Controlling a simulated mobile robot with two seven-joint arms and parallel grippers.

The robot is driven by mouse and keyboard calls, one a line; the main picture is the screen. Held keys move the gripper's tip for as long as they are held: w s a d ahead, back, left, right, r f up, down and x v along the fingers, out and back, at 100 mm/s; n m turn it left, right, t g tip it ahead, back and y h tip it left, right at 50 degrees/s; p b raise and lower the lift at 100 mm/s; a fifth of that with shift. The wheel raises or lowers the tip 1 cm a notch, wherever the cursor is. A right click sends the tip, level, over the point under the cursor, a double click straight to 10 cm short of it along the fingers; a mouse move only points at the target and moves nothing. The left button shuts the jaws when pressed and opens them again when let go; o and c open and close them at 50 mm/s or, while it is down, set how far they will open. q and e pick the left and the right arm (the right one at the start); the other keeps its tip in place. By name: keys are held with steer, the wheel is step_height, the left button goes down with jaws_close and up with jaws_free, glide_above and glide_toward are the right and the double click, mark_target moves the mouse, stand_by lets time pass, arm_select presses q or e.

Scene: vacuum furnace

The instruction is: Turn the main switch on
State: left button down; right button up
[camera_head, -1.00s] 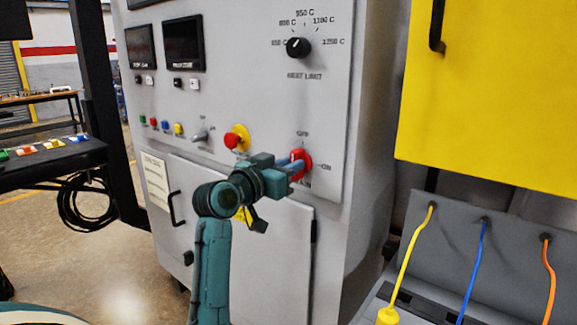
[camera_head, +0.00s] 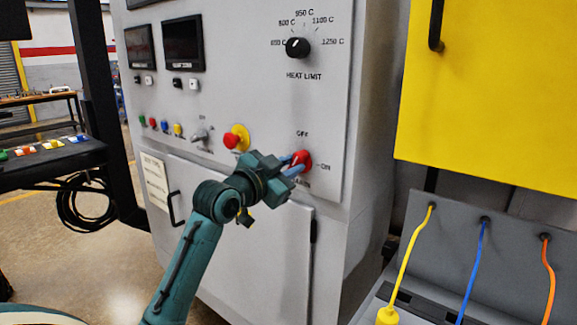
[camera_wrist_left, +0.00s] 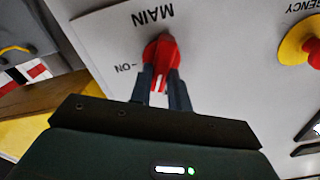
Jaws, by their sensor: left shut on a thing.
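The main switch (camera_head: 302,159) is a red rotary knob on the grey furnace panel, with OFF above it and ON to its right. My left gripper (camera_head: 294,165) reaches it from the left and is shut on the knob. In the left wrist view, the two dark fingers (camera_wrist_left: 161,80) sit on either side of the red knob (camera_wrist_left: 161,50). There the MAIN label is upside down above the knob and ON is at its left. A white mark on the knob faces down between the fingers. The OFF label is not visible there. My right gripper is not in view.
A red emergency button on a yellow base (camera_head: 236,138) is left of the switch, near my left gripper. The heat limit dial (camera_head: 298,47) is above. A yellow cabinet (camera_head: 490,90) and hanging cables (camera_head: 483,260) are at the right.

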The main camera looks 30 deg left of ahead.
arm_select(q)
steer(key=m+p, duration=0.1)
steer(key=m, duration=0.3)
steer(key=m+p, duration=0.2)
steer(key=m, duration=0.2)
steer(key=m+p, duration=0.2)
steer(key=m, duration=0.2)
steer(key=shift+d+f+m, duration=0.25)
steer(key=shift+f+m, duration=0.05)
steer(key=shift+f, duration=0.05)
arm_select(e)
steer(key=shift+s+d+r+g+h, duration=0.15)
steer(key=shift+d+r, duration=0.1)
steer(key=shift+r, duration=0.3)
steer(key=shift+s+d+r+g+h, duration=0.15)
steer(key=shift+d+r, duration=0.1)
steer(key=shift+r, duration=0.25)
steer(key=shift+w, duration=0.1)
arm_select(q)
steer(key=c, duration=1.3)
jaws_free()
steer(key=shift+s, duration=0.1)
